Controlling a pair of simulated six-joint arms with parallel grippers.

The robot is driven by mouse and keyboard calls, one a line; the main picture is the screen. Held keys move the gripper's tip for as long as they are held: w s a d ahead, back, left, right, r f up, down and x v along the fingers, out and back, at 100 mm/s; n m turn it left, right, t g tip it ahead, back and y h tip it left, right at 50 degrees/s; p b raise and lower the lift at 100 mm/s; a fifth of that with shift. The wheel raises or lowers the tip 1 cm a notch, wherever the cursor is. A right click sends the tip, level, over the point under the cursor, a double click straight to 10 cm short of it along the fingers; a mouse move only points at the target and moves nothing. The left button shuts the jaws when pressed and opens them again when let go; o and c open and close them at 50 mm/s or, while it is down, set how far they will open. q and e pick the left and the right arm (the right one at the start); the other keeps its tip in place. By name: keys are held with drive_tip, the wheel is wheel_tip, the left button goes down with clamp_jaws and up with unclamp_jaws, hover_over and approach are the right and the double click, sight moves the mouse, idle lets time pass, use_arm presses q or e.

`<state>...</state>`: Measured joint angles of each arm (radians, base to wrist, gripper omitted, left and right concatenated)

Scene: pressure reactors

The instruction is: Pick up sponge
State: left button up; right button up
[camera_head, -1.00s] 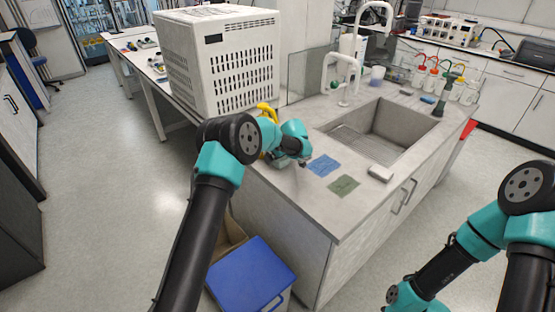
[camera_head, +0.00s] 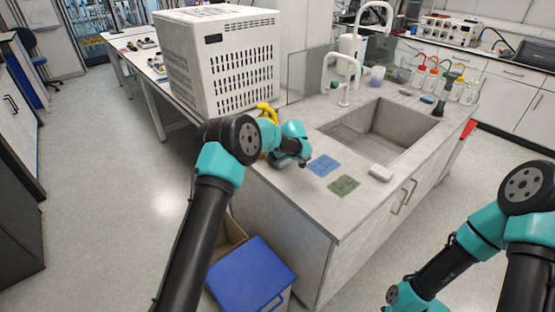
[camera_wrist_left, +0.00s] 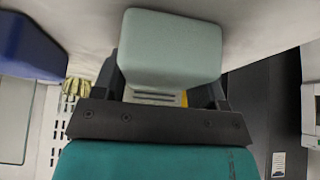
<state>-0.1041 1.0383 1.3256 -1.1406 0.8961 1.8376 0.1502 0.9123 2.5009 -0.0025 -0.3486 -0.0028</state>
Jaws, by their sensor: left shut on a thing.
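A pale grey-green block with rounded corners, which looks like the sponge (camera_wrist_left: 170,47), sits between the fingers of my left gripper (camera_wrist_left: 162,88) in the left wrist view. The gripper is shut on it. In the head view my left gripper (camera_head: 302,160) is low at the near left part of the sink counter (camera_head: 312,207), left of a blue cloth (camera_head: 323,165). The block cannot be made out clearly there. My right arm shows at the lower right, but its gripper is out of the picture.
A green cloth (camera_head: 343,185) and a small white block (camera_head: 380,173) lie on the counter before the sink (camera_head: 385,130). A yellow object (camera_head: 265,108) stands behind my left wrist. A large white vented box (camera_head: 218,65) is behind it. A blue-lidded bin (camera_head: 250,275) stands below.

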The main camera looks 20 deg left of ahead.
use_arm(q)
drive_tip(key=shift+c, duration=1.2)
drive_tip(key=shift+r, duration=0.15)
drive_tip(key=shift+r, duration=1.45)
drive_tip(key=shift+s+r, duration=0.15)
drive_tip(key=shift+r, duration=0.1)
drive_tip(key=s+d, duration=0.2)
drive_tip(key=s, duration=0.5)
drive_tip(key=s+d+r, duration=0.1)
drive_tip(key=s+d, duration=0.1)
drive_tip(key=s, duration=0.6)
drive_tip(key=shift+d+r, duration=0.15)
drive_tip(key=shift+d, duration=0.1)
